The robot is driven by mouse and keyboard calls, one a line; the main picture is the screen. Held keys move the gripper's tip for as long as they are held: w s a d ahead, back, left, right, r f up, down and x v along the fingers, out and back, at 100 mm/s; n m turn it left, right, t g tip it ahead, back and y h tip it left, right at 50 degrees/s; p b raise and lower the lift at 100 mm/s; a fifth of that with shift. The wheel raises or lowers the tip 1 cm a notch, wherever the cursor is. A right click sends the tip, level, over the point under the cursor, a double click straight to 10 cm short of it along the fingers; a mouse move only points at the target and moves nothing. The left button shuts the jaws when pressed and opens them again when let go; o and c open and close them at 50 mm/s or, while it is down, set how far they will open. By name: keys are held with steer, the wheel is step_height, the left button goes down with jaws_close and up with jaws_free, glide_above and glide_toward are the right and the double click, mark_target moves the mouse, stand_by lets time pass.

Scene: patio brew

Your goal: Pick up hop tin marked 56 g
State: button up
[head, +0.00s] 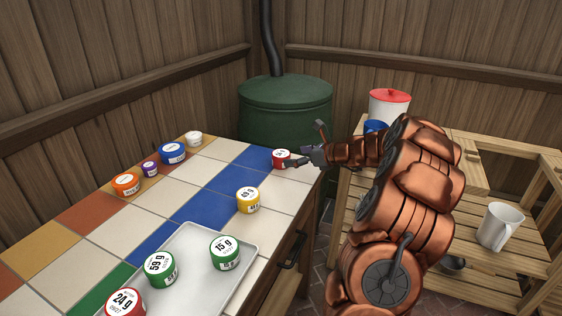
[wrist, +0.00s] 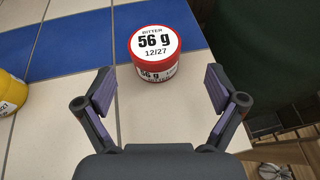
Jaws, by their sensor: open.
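The hop tin marked 56 g (wrist: 157,72) is red with a white lid label reading "BITTER 56 g 12/27". It stands upright on a pale tile near the table's far right corner. In the head view the same red tin (head: 280,158) is partly covered by my gripper (head: 303,157). In the wrist view my gripper (wrist: 160,92) is open, with one finger to each side of the tin's near part. There is a gap between each finger and the tin, and nothing is held.
A yellow tin (head: 248,199) stands nearer on the table. A tray (head: 205,240) holds green tins (head: 224,252) and a red 24 g tin (head: 124,302). An orange tin (head: 126,184) and several others line the left. A green barrel (head: 285,115) stands behind; a wooden shelf (head: 490,255) is right.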

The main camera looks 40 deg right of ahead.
mark_target(281, 157)
steer(key=shift+a+b+x, duration=0.15)
steer(key=shift+b+x, duration=0.1)
steer(key=shift+x, duration=1.2)
steer(key=shift+a+b+x, duration=0.2)
steer(key=shift+x, duration=1.25)
steer(key=shift+s+r, duration=0.1)
steer(key=shift+r, duration=0.1)
steer(key=shift+c, duration=0.4)
steer(key=c, duration=1.2)
